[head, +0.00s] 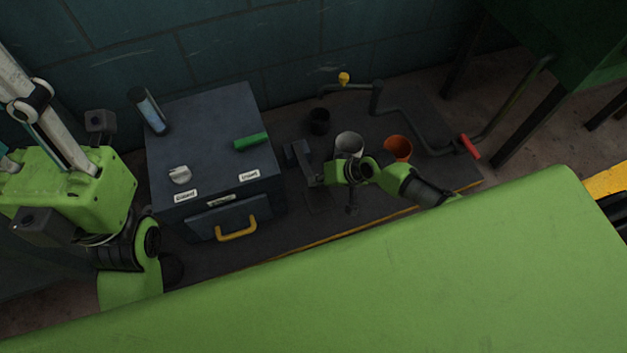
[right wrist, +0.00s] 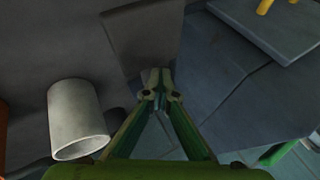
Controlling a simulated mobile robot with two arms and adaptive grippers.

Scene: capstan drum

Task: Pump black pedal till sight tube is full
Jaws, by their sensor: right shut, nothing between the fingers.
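The black pedal (head: 297,153) is a dark plate on the floor mat, right of a dark grey box. In the right wrist view, a dark plate that seems to be the pedal (right wrist: 147,38) lies just beyond my fingertips. My right gripper (head: 314,178) is shut and empty beside the pedal; its fingertips meet in the right wrist view (right wrist: 160,82). I cannot tell whether they touch it. The sight tube (head: 148,110) is a tilted clear-looking cylinder with a bluish inside at the box's back left corner. Its fill level is too small to read. My left gripper is not in view.
The dark box (head: 210,115) has a green handle (head: 251,141), a silver knob (head: 180,175) and a yellow-handled drawer (head: 236,230). A grey cup (head: 349,143), an orange cup (head: 398,148) and a black cup (head: 319,121) stand close by. A red-ended crank (head: 468,146) is at right.

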